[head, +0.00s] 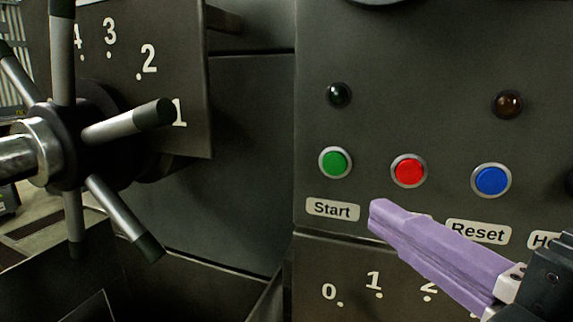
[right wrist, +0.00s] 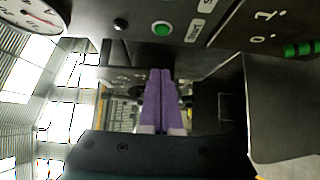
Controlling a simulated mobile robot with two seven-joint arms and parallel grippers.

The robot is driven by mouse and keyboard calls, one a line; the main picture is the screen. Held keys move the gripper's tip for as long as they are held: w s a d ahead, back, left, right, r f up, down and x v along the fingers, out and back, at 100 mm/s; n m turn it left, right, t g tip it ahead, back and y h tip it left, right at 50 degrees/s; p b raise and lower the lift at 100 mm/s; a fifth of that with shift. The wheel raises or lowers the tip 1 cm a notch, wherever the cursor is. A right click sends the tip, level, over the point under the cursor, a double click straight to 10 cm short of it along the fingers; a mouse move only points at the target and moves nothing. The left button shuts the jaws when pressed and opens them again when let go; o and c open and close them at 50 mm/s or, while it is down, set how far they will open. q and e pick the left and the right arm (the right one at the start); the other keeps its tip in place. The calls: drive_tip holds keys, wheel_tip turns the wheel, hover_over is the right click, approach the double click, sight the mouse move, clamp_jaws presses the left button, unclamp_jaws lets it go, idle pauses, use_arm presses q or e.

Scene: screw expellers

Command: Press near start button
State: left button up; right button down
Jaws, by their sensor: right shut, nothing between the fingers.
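The green start button (head: 335,162) sits on a dark panel, above a white "Start" label (head: 332,209). It also shows in the right wrist view (right wrist: 161,29), near the top. My right gripper (head: 376,212) has purple fingers that are shut and empty. In the head view its tip is below and to the right of the green button, beside the label, and hides the label under the red button. In the right wrist view the fingers (right wrist: 160,72) point up the picture, below the green button. No contact with the button shows. My left gripper is not in view.
A red button (head: 409,171) and a blue button (head: 491,180) sit to the right, with dark lamps (head: 339,95) above. A spoked handwheel (head: 70,145) sticks out at the left. A gauge (right wrist: 34,14) shows in the right wrist view. Space before the green button looks clear.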

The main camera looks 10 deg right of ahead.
sight(340, 166)
drive_tip(key=w+p, duration=0.2)
drive_tip(key=w, duration=0.8)
drive_tip(key=shift+r+p, duration=0.1)
drive_tip(key=shift+p, duration=0.3)
drive_tip(key=shift+w+d, duration=0.4)
drive_tip(key=shift+w, duration=0.2)
drive_tip(key=shift+w, duration=0.1)
drive_tip(key=shift+w+d, duration=0.3)
drive_tip(key=shift+w, duration=0.05)
drive_tip(key=shift+w+d+f, duration=0.15)
drive_tip(key=shift+d+f, duration=0.05)
drive_tip(key=shift+d, duration=0.05)
